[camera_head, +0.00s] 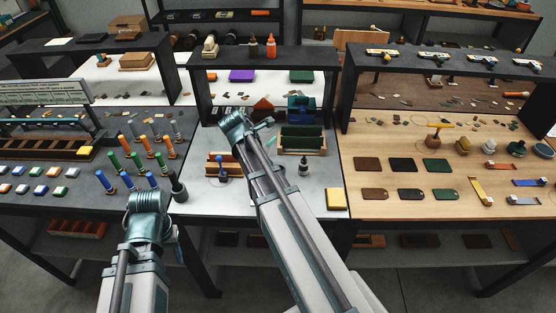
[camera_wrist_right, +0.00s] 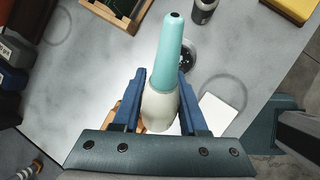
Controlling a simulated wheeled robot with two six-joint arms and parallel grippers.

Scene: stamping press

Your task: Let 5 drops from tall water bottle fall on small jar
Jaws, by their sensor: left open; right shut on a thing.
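The tall water bottle (camera_wrist_right: 168,60) has a long teal tapered top with a dark tip and a cream body. In the right wrist view my right gripper (camera_wrist_right: 158,100) is shut around its body. The bottle's tip points to the top of that view. A small round jar (camera_wrist_right: 190,54) with dark contents appears partly hidden behind the teal top; I cannot tell the gap between them. In the head view my right arm (camera_head: 250,150) hides the bottle and the jar. My left gripper (camera_head: 148,202) is open and empty at the front left.
A dark-capped grey bottle (camera_head: 304,166) stands right of my right arm and also shows in the right wrist view (camera_wrist_right: 204,10). A green-lined wooden box (camera_head: 302,142) is behind it. A yellow block (camera_head: 335,199) lies at the front edge. Colored-handled tools (camera_head: 135,160) stand at the left.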

